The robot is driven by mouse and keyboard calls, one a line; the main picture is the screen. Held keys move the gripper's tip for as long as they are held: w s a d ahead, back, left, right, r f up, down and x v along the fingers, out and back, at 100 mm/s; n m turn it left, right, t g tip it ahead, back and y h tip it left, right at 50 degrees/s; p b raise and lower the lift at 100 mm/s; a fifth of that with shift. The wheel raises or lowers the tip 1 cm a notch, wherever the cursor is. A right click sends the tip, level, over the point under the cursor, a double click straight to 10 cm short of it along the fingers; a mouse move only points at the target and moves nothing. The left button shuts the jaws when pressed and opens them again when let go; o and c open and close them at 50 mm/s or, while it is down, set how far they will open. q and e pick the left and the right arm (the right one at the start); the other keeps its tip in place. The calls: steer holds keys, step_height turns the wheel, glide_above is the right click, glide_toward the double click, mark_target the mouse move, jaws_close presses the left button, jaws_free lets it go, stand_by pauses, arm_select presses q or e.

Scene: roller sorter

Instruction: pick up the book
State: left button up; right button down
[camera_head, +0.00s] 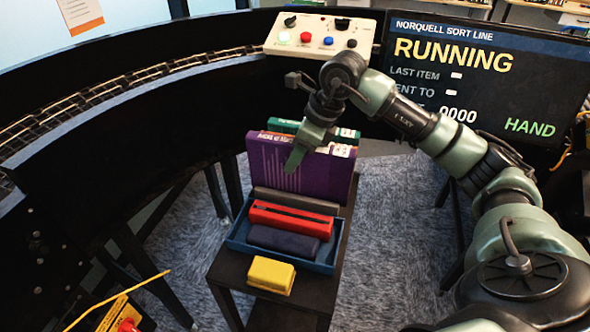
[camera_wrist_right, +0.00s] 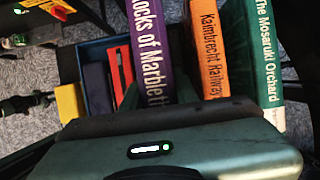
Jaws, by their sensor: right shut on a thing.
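A purple book (camera_head: 275,168) stands upright at the back of a small dark stand in the head view. Its spine reads "Locks of Marble…" in the right wrist view (camera_wrist_right: 148,50). My right gripper (camera_head: 297,158) is at its top, one finger over its near face, and is shut on it. The far finger is hidden. Close behind it stand an orange book (camera_wrist_right: 208,50), "Kaimbrecht Railway", and a green book (camera_wrist_right: 254,55), "The Mosaruki Orchard". The green one also shows in the head view (camera_head: 283,126). My left gripper is out of view.
A blue tray (camera_head: 237,236) in front of the books holds a red case (camera_head: 290,219), a navy item (camera_head: 283,241) and a grey item. A yellow block (camera_head: 271,274) sits at the stand's near end. A control box (camera_head: 320,35) and a screen (camera_head: 485,75) stand behind; a roller track curves left.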

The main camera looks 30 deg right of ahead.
step_height(320, 180, up, 16)
steer(key=b, duration=0.1)
steer(key=shift+f, duration=0.1)
stand_by(0.4)
